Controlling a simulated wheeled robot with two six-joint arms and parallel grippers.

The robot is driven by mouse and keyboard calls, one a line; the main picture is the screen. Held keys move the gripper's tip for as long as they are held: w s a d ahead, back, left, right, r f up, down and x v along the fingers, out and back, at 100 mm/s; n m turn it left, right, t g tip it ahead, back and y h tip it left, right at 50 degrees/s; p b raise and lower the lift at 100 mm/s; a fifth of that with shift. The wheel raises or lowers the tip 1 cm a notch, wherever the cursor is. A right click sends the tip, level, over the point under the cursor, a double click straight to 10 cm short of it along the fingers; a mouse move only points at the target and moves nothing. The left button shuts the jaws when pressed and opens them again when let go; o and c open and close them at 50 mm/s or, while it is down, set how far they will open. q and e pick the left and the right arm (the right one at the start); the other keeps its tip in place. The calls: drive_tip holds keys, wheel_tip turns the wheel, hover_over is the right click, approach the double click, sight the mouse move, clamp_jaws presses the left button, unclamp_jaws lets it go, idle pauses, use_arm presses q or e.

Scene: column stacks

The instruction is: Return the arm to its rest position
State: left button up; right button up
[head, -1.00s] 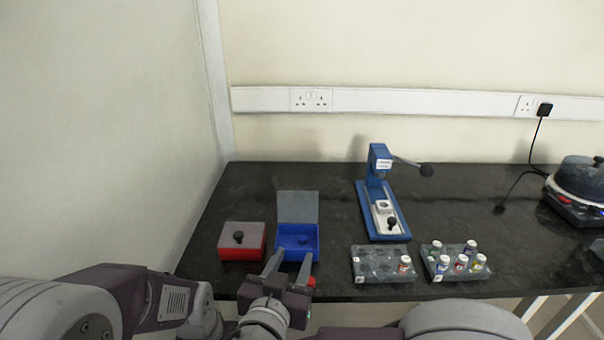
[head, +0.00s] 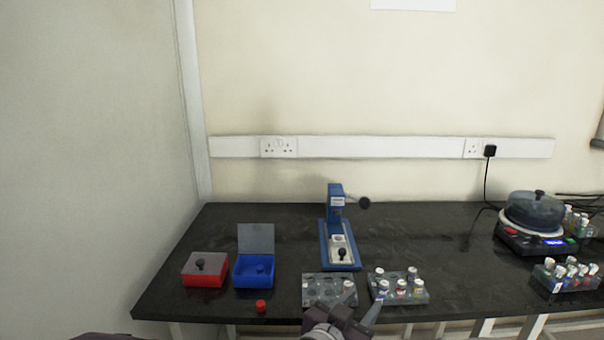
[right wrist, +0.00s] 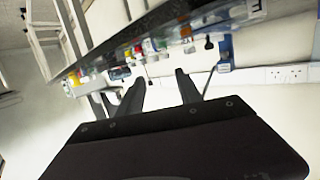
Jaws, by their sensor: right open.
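My right gripper (head: 344,310) shows at the bottom middle of the head view, at the front edge of the bench (head: 440,255). Its jaws are open with nothing between them. Its two fingers also stand apart and empty in the right wrist view (right wrist: 159,80). In the head view it overlaps the front of the grey vial racks, and I cannot tell its exact height. My left gripper is out of view; only a dark bit of my arm shows at the bottom left edge.
A red box (head: 205,279), an open blue box (head: 254,281) and a red cap (head: 261,306) sit left. A blue press (head: 337,209) stands behind the grey rack (head: 318,286) and vial rack (head: 417,293). A centrifuge (head: 536,211) and another vial rack (head: 562,284) are at right.

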drive_tip(key=s+d+f+m+g, duration=0.2)
drive_tip(key=s+d+f+g, duration=0.3)
drive_tip(key=d, duration=0.4)
drive_tip(key=s+d+f+m+g, duration=0.3)
drive_tip(key=s+d+f+g, duration=0.3)
drive_tip(key=d, duration=0.3)
drive_tip(key=s+f+g+y, duration=0.2)
drive_tip(key=s+f, duration=0.2)
drive_tip(key=s, duration=0.1)
drive_tip(key=s+a+f+n+y, duration=0.1)
drive_tip(key=a+f+n+y, duration=0.45)
drive_tip(key=a, duration=0.35)
drive_tip(key=w+a+n+t+y, duration=0.2)
drive_tip(key=w+a+n, duration=0.1)
drive_tip(key=n, duration=0.2)
wheel_tip(320, 180, up, 26)
drive_tip(key=n+p, duration=0.1)
drive_tip(key=p, duration=2.5)
drive_tip(key=shift+w+d+n, duration=0.15)
drive_tip(key=shift+w+n, duration=0.05)
drive_tip(key=shift+n, duration=0.15)
